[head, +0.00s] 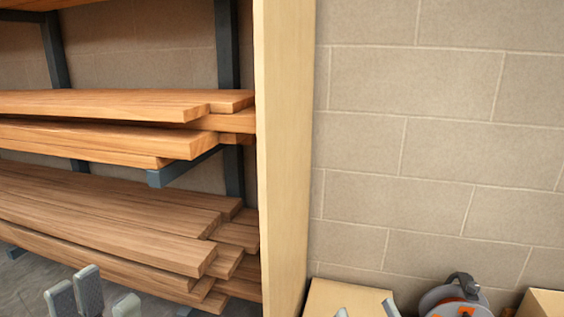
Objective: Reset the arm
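My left gripper (92,300) shows at the bottom left edge of the head view. Its grey fingertips point up and stand apart, with nothing seen between them. The rest of that gripper is below the frame. My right gripper (366,311) shows only as small light fingertips at the bottom edge, right of the tall wooden panel. These tips are apart, and no held thing is visible.
A rack of stacked planks (110,215) fills the left side, with dark metal supports (228,45). A tall pale panel (283,150) stands beside it. A cable reel (455,300), a cardboard box (350,295) and another box (543,303) are low by the block wall (440,150).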

